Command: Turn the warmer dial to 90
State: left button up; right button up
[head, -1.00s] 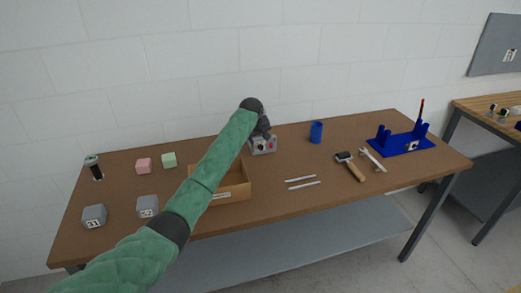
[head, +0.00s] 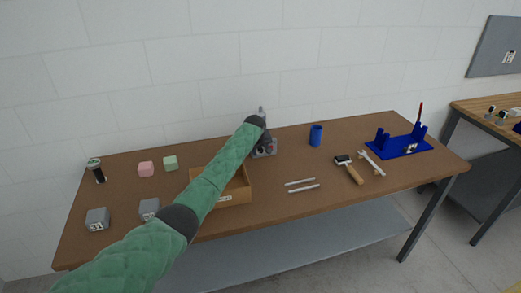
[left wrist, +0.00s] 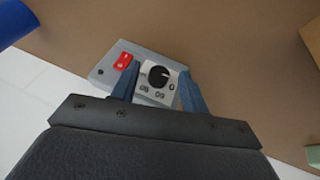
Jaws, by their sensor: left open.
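The warmer (head: 271,153) is a small grey box near the back middle of the table, partly hidden behind my left gripper in the head view. In the left wrist view the warmer (left wrist: 106,68) has a red switch (left wrist: 122,62) and a black round dial (left wrist: 158,76) on a pale plate with printed numbers. A light mark on the dial points right, toward the 0. My left gripper (left wrist: 158,84) is open, with one blue finger on each side of the dial. I cannot tell whether the fingers touch it. My right gripper is not in view.
A blue cup (head: 316,135) is to the right. Two light rods (head: 302,185), a brush-like tool (head: 350,170) and a blue stand (head: 402,148) lie farther right. Blocks are at left.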

pick_arm(q)
grip_shut()
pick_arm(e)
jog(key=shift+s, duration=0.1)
pick_arm(q)
jog(key=shift+d, duration=0.15)
jog(key=shift+w+d+g+y+b, duration=0.1)
jog(key=shift+g+y+b, duration=0.1)
jog(key=shift+y, duration=0.3)
jog(key=shift+d+g+y+b, duration=0.1)
jog(key=shift+y+b, duration=0.1)
jog(key=shift+y, duration=0.3)
jog(key=y+b, duration=0.1)
jog(key=m+y+b, duration=0.1)
jog(key=b, duration=0.1)
jog(key=shift+w+d+f+g+y, duration=0.1)
jog(key=shift+d+f+g+y, duration=0.05)
jog(key=shift+g+y, duration=0.25)
jog(key=shift+d+g+y+b, duration=0.15)
jog(key=shift+g+y+b, duration=0.15)
jog(key=shift+y+b, duration=0.7)
jog(key=shift+b, duration=0.35)
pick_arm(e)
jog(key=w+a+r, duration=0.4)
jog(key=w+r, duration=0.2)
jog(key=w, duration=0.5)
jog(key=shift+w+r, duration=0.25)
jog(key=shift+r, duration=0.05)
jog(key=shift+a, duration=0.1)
